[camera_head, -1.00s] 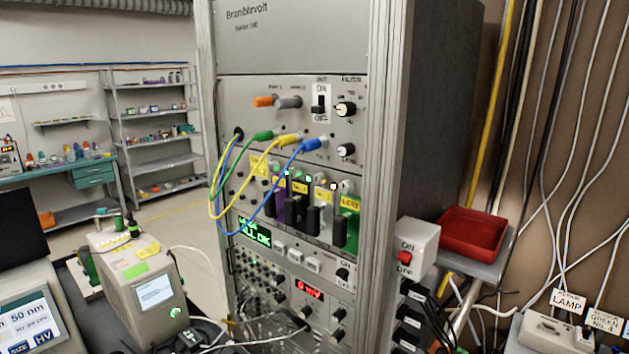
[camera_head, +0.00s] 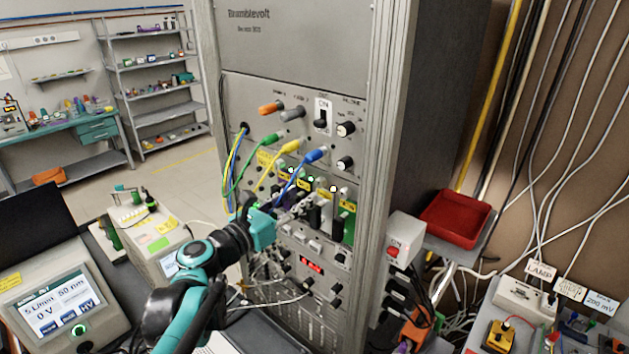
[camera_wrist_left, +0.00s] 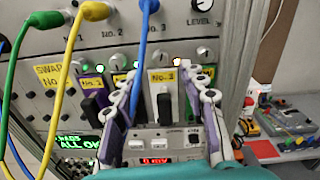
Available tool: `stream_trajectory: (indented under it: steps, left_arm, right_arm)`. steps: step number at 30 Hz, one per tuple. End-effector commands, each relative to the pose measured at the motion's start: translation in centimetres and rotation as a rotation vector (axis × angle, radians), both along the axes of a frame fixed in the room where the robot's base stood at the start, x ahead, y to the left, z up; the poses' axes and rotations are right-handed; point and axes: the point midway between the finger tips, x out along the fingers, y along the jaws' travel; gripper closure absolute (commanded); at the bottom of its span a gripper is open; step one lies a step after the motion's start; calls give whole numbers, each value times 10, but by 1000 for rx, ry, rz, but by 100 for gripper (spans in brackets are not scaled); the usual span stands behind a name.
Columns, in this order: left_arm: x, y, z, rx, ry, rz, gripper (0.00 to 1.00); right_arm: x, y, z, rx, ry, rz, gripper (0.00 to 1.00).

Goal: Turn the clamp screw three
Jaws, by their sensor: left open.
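A row of upright modules sits in the rack, with small round metal knobs along the top. In the left wrist view, the knob (camera_wrist_left: 158,57) above a yellow-labelled module (camera_wrist_left: 162,80) looks like clamp screw three; the label is too blurred to read surely. My left gripper (camera_head: 290,212) is open in front of the module row. In the left wrist view its two fingers (camera_wrist_left: 165,88) stand either side of that module's label and black handle, below the knob. Nothing is between the fingertips that they visibly hold. The gripper hides part of the modules in the head view. My right gripper is out of view.
Green, yellow and blue cables (camera_head: 291,178) loop down from the rack panel close to my gripper. A display unit (camera_head: 60,305) stands at lower left.

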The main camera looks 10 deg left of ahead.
Motion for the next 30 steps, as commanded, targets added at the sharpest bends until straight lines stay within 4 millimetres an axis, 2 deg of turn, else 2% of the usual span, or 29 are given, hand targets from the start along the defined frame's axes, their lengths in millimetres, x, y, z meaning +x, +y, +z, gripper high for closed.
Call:
stream_trajectory:
  steps: [6, 10, 21, 23, 26, 30]
  left_arm:
    - [31, -22, -1, 3, -1, -4, 58]
    - [44, -30, -1, 4, -2, -3, 58]
    - [51, -34, -1, 5, -1, -2, 58]
    - [51, -34, -1, 5, -1, -2, 71]
    - [51, -34, -1, 5, -1, -2, 98]
    - [50, -34, -1, 5, -1, -2, 100]
  right_arm:
    - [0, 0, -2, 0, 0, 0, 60]
    - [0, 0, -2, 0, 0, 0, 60]
    - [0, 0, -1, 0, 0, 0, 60]
    - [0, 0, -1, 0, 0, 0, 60]
    - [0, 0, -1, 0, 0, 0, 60]
    - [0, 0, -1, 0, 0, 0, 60]
